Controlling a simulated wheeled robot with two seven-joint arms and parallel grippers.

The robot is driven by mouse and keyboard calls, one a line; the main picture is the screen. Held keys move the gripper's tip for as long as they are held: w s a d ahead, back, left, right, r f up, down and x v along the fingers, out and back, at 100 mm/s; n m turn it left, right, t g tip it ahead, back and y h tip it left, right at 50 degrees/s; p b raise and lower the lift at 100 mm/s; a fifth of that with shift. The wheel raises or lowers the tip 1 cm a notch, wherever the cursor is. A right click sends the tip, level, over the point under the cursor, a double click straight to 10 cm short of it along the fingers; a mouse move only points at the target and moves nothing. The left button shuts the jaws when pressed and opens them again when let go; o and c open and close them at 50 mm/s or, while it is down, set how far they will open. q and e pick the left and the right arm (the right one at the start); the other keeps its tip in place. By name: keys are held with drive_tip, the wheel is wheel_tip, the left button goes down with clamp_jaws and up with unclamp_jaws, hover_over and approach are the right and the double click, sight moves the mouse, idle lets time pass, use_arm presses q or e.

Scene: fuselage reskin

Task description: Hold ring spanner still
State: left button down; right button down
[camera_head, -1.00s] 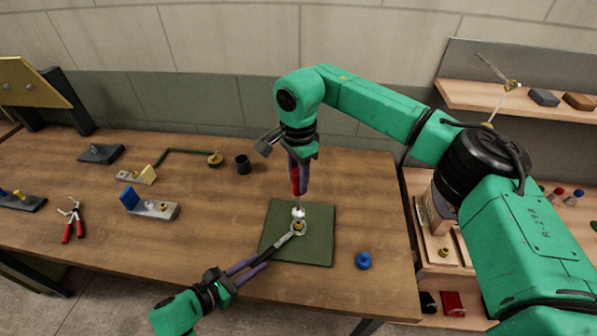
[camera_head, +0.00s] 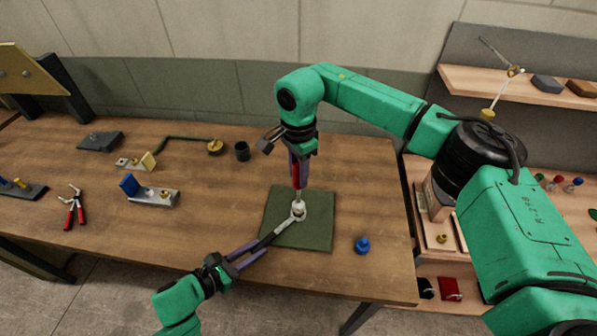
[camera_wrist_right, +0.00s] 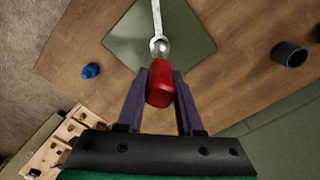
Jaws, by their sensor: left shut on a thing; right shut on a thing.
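A ring spanner (camera_head: 282,227) lies over the green mat (camera_head: 315,235), its ring end near the mat's middle. My left gripper (camera_head: 258,249) is shut on its handle end from the lower left. It also shows in the right wrist view (camera_wrist_right: 157,18), ring toward the gripper. My right gripper (camera_head: 299,178) is shut on a red-handled tool (camera_wrist_right: 160,82) and holds it upright above the ring. The tool's pale lower end (camera_head: 298,205) meets or nearly meets the ring; the fastener inside is hidden.
A blue knobbed piece (camera_head: 362,245) stands right of the mat. A dark cup (camera_head: 242,151) stands behind it to the left. Red-handled pliers (camera_head: 74,210) and a bracket with a blue block (camera_head: 150,192) lie at left.

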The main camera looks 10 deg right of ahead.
drive_tip(key=shift+f, duration=0.85)
idle(0.4)
drive_tip(key=m, duration=1)
drive_tip(key=shift+m, duration=0.3)
drive_tip(key=m, duration=1.3)
drive_tip(key=shift+m, duration=0.3)
drive_tip(key=shift+n, duration=0.5)
